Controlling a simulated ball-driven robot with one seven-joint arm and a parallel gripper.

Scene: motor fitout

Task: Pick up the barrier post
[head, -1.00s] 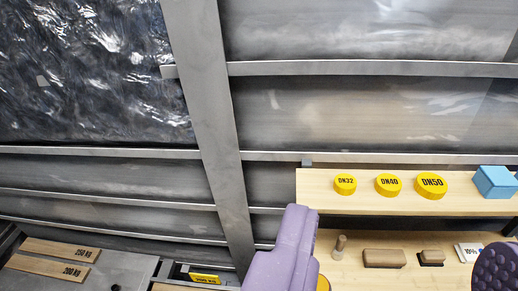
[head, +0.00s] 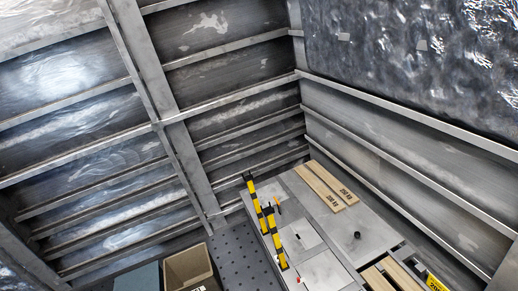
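Two black-and-yellow striped posts show low in the middle of the head view. The farther post (head: 256,204) is on the left, and the nearer post (head: 277,241) is just right of it and lower in the picture. Both look upright beside or on the left part of a grey metal surface; I cannot tell where their feet rest. I cannot tell from the view which one is the barrier post. My gripper is not in this view.
Two wooden strips marked 250 kg (head: 333,182) lie on the grey surface (head: 310,213). An open brown box (head: 190,266) stands left of a dark perforated panel (head: 240,258). A yellow label (head: 437,284) is at lower right. Ribbed metal walls close in behind.

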